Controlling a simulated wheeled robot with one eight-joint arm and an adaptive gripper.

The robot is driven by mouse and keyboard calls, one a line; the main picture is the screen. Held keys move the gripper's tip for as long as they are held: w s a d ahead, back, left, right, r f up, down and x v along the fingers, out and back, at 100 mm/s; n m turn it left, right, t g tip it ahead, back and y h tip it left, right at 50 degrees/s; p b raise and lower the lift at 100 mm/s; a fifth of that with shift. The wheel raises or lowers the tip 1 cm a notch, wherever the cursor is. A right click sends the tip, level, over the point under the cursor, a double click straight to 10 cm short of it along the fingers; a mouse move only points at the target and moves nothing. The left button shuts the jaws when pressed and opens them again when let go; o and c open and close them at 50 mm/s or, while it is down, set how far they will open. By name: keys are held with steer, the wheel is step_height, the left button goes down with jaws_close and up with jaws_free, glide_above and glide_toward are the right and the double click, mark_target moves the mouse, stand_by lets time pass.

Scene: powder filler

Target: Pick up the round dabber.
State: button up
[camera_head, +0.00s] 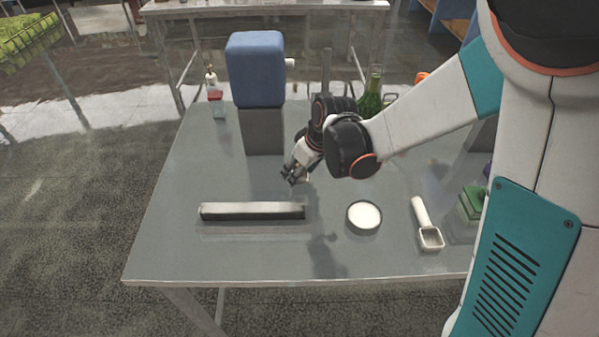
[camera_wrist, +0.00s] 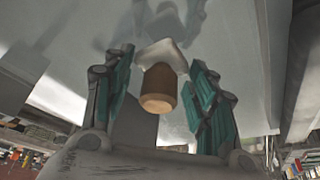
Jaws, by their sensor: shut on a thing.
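The round dabber (camera_wrist: 159,88) shows in the wrist view as a brown rounded handle with a white pad at its far end. It sits between the two teal fingers of my gripper (camera_wrist: 160,68), which is shut on it. In the head view my gripper (camera_head: 292,176) is above the table, behind the long bar and left of the round dish. The dabber is too small and covered to make out clearly there.
On the grey table (camera_head: 170,255) are a long white-topped bar (camera_head: 252,211), a round dish of white stuff (camera_head: 364,215), a white scoop (camera_head: 426,225) and green blocks (camera_head: 471,203). A blue box on a grey block (camera_head: 256,70), a small bottle (camera_head: 215,95) and a green bottle (camera_head: 371,98) stand behind.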

step_height(320, 180, up, 18)
steer(key=p, duration=0.5)
steer(key=shift+s, duration=0.15)
steer(key=o, duration=0.4)
steer(key=shift+c, duration=0.9)
